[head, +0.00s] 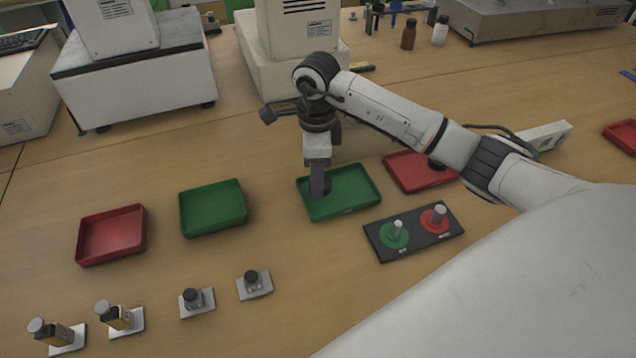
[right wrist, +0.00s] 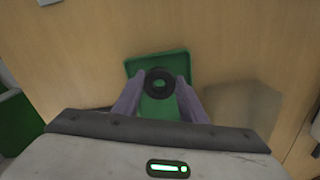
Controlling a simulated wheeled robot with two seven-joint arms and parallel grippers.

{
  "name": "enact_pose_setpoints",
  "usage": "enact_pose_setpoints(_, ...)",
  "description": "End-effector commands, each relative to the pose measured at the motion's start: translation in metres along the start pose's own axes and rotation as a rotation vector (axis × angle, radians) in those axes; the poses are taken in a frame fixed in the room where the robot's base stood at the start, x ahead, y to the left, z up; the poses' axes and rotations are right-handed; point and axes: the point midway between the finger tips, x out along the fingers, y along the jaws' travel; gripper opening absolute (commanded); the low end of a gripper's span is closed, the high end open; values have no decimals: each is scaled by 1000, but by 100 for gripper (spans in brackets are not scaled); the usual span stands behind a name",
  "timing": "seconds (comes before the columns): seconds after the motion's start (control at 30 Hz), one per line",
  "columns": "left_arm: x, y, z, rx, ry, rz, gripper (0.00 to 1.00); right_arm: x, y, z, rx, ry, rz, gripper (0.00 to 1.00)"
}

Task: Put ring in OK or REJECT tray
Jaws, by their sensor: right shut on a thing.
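My right gripper (head: 320,188) points down over the right-hand green tray (head: 362,190). In the right wrist view its two fingers are shut on a dark ring (right wrist: 159,83), with the green tray (right wrist: 136,66) below. Whether the ring touches the tray floor I cannot tell. A red tray (head: 405,170) stands just right of that green tray, partly behind my right arm, with a dark round thing (head: 437,164) in it. Another green tray (head: 213,208) and a red tray (head: 111,235) stand empty to the left. My left gripper is not in view.
A black plate (head: 413,245) carries a green and a red disc, each with a metal peg. Several small fixtures (head: 254,284) stand along the front left. White machines (head: 135,75) and bottles (head: 409,34) stand at the back. Bare table lies between the left trays and the fixtures.

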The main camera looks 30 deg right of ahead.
Motion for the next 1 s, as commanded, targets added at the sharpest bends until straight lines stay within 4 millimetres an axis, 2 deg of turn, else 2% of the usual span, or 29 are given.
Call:
enact_pose_setpoints(0.2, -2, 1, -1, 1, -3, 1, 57, 30, 1, 0, -1, 1, 2, 16)
enact_pose_setpoints(0.57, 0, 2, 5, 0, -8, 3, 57, 35, 0, 0, -2, 1, -1, 16)
enact_pose_setpoints(0.6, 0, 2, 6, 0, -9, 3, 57, 36, 0, 0, -2, 1, -1, 40)
enact_pose_setpoints(0.7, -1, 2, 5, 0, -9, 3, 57, 34, 0, 0, -2, 1, 0, 56)
enact_pose_setpoints(1.0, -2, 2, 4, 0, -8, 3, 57, 33, 0, 0, -2, 0, 0, 57)
